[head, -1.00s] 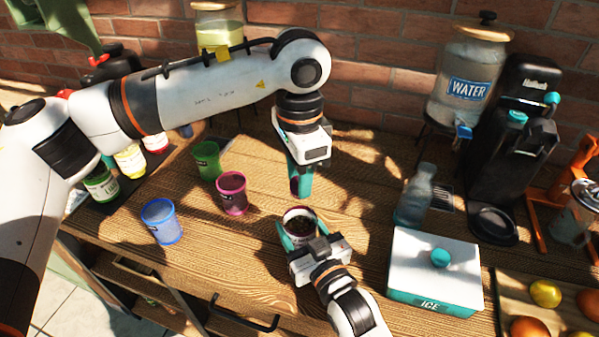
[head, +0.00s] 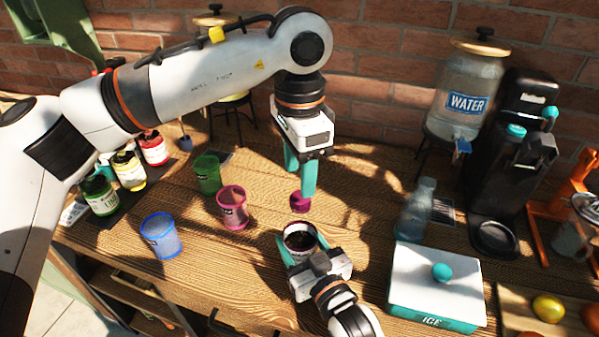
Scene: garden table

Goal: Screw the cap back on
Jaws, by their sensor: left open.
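A purple cap (head: 300,203) shows just below the fingertips of my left gripper (head: 301,184), behind the jar. The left gripper points down and is open; I cannot tell whether the cap touches a finger or rests on the table. An uncapped jar (head: 300,238) with a pale rim and dark inside stands upright at the table's middle. My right gripper (head: 303,246) comes from the front, with its teal fingers on both sides of the jar, shut on it. The cap is apart from the jar's mouth.
A pink cup (head: 232,208), a green cup (head: 207,174) and a blue cup (head: 161,236) stand left of the jar. A clear bottle (head: 415,210) and a white ice box (head: 437,283) stand right. A water dispenser (head: 467,93) and black machine (head: 505,160) are behind.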

